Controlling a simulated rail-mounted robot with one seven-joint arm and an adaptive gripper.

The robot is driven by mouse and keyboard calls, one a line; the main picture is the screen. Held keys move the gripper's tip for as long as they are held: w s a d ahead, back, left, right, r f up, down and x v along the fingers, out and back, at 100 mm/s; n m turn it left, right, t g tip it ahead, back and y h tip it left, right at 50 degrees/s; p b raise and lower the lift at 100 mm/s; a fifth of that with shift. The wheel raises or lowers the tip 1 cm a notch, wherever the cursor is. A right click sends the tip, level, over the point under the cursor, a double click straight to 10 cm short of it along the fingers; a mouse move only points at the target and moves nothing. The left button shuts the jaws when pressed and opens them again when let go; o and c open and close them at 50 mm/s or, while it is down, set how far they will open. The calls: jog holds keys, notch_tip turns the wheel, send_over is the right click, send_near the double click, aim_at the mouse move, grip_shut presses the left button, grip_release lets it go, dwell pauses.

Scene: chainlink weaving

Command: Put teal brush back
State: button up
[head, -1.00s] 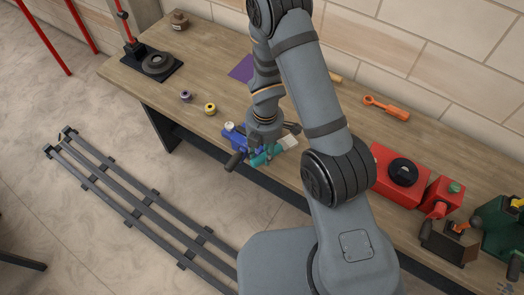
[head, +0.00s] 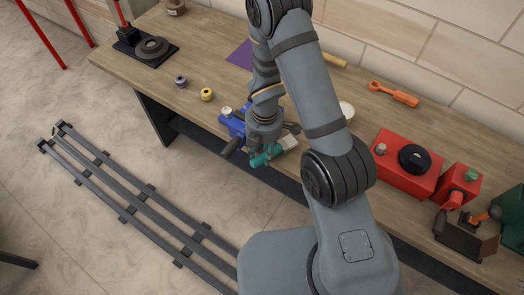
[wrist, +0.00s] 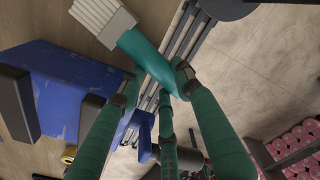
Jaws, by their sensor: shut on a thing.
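The teal brush (head: 262,158) has a teal handle and pale bristles. It is held at the bench's front edge, beside a blue vise (head: 232,124). In the wrist view the brush (wrist: 150,58) lies slantwise across my gripper (wrist: 157,82), its bristles at the upper left. In the head view my gripper (head: 262,147) hides part of the brush. The blue vise fills the left of the wrist view (wrist: 75,88), close to the fingers.
Two small spools, one purple (head: 181,81) and one yellow (head: 207,94), stand on the wooden bench (head: 215,65). An orange tool (head: 394,94) and a red box (head: 404,168) are at the right. A dark rail frame (head: 125,190) lies on the floor. The bench's left part has free room.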

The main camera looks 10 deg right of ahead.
jog(key=shift+f+b, duration=0.45)
jog(key=shift+f, duration=0.1)
dwell(0.4)
jog(key=o, duration=1.2)
jog(key=shift+r, duration=0.1)
